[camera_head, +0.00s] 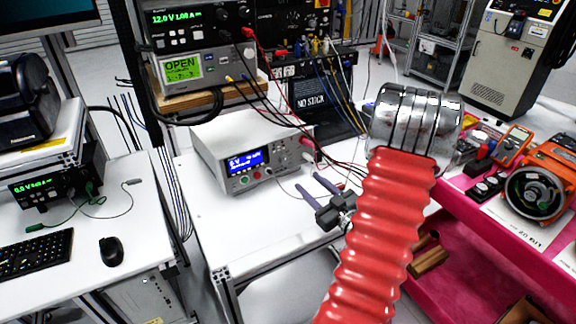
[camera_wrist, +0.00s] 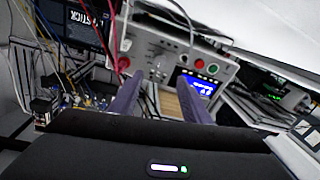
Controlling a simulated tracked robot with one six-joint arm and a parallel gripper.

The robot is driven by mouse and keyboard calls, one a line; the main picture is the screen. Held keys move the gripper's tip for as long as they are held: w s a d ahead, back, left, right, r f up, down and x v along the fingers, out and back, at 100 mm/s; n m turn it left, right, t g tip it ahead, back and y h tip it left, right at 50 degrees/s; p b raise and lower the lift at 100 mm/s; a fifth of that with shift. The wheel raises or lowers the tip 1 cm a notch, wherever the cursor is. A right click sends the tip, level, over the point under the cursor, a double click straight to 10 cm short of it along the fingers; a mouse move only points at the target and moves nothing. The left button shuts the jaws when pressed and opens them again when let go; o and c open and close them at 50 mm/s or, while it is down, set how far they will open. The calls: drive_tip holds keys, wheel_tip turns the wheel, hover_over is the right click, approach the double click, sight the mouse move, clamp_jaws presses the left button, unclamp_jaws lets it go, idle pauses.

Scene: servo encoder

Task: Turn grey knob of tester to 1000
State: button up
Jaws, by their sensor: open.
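The tester (camera_head: 245,140) is a white box on the white table in the middle, with a lit blue display on its front. It also shows in the wrist view (camera_wrist: 170,42), turned over. The grey knob (camera_head: 282,157) appears as a small round shape to the right of the display; its setting is too small to read. My gripper (camera_head: 308,182) is open and empty, in front of the tester's right side and apart from it. In the wrist view, the purple fingers (camera_wrist: 160,76) point at the panel, with the display to the right.
Red and black cables (camera_head: 318,160) plug into the tester's right side, close to my fingers. Stacked instruments (camera_head: 185,68) stand behind it. A pink bench (camera_head: 470,212) with meters and a motor is on the right. The table left of the tester is clear.

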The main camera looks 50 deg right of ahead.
sight(286, 162)
drive_tip(key=x, duration=1.2)
drive_tip(key=shift+w, duration=0.2)
